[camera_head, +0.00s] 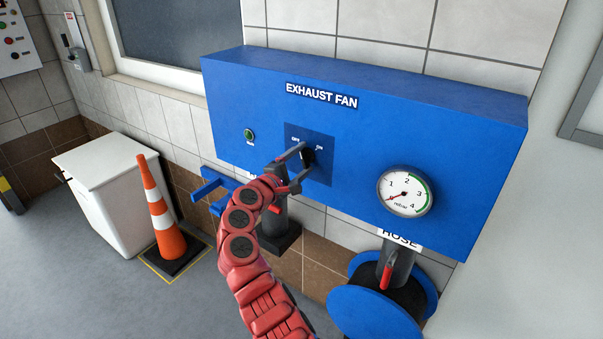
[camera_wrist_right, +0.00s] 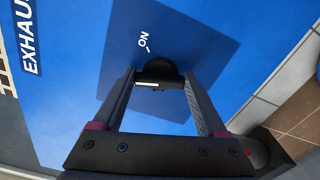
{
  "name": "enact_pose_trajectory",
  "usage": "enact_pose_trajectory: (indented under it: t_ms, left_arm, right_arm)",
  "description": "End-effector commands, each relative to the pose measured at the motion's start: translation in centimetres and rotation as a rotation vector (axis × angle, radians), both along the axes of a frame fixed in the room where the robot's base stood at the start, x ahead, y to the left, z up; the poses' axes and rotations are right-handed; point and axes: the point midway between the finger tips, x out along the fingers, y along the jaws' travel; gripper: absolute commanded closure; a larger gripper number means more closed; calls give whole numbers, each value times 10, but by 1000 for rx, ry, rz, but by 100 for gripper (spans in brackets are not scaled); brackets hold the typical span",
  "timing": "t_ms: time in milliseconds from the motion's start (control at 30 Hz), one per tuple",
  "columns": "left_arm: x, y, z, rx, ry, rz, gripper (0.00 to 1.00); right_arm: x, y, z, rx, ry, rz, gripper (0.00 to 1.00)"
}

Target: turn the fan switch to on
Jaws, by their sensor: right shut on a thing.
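The black fan switch (camera_head: 308,158) sits on a dark blue plate (camera_head: 322,143) on the front of the blue exhaust fan box (camera_head: 258,97). My right gripper (camera_head: 302,167) is at the switch, with a finger on each side of it. In the right wrist view the gripper (camera_wrist_right: 160,90) is shut on the black knob (camera_wrist_right: 159,70), which carries a white mark. The word ON is printed on the plate beyond the knob. The fingers partly hide the switch in the head view, so its exact angle is hard to tell there. My left gripper is not in view.
A green lamp (camera_head: 249,135) is left of the switch and a round gauge (camera_head: 405,192) is to the right. A blue hose reel (camera_head: 360,313) is below the box. An orange-striped cone (camera_head: 161,214) and a white cabinet (camera_head: 97,171) stand at the left.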

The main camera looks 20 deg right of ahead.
Motion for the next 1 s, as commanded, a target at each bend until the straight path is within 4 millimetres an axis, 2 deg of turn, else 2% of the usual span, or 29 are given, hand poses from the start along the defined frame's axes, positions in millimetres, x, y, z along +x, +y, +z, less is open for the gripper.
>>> enact_pose_trajectory:
  t_ms: [33,500,800,1000]
  left_arm:
    - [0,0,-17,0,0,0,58]
    - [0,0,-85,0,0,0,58]
    - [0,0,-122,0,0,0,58]
    - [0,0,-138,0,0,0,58]
  right_arm:
    - [0,0,-8,28,-38,0,81]
    - [0,-1,-11,304,-387,0,81]
    - [0,0,-10,473,-604,0,81]
    - [1,1,-9,566,-719,-1,81]
